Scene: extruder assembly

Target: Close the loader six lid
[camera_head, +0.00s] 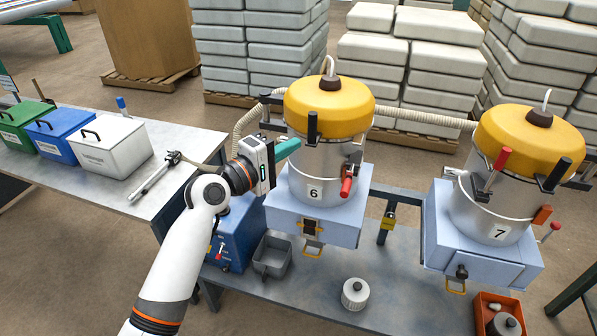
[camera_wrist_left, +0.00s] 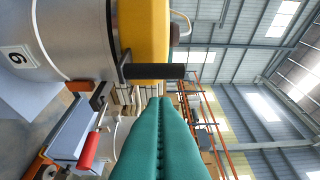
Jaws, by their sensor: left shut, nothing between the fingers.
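Loader six is a steel cylinder (camera_head: 327,165) marked 6, standing on a light blue base. Its yellow lid (camera_head: 329,103) sits level on top in the head view. A black upright handle (camera_head: 312,128) stands at the lid's front edge, and a red lever (camera_head: 347,184) is on the front right. My left gripper (camera_head: 289,149), with green fingers, is shut and empty just left of the cylinder, below the lid. In the left wrist view the shut fingers (camera_wrist_left: 160,115) point toward the black handle (camera_wrist_left: 152,72) beside the yellow lid (camera_wrist_left: 150,40). Contact cannot be told. My right gripper is not in view.
Loader seven (camera_head: 495,195) with its yellow lid stands at the right. A grey bin (camera_head: 272,257), a white jar (camera_head: 355,293) and an orange tray (camera_head: 485,312) are on the bench. A left table holds green, blue and white boxes (camera_head: 110,147). A hose (camera_head: 420,117) runs behind the loaders.

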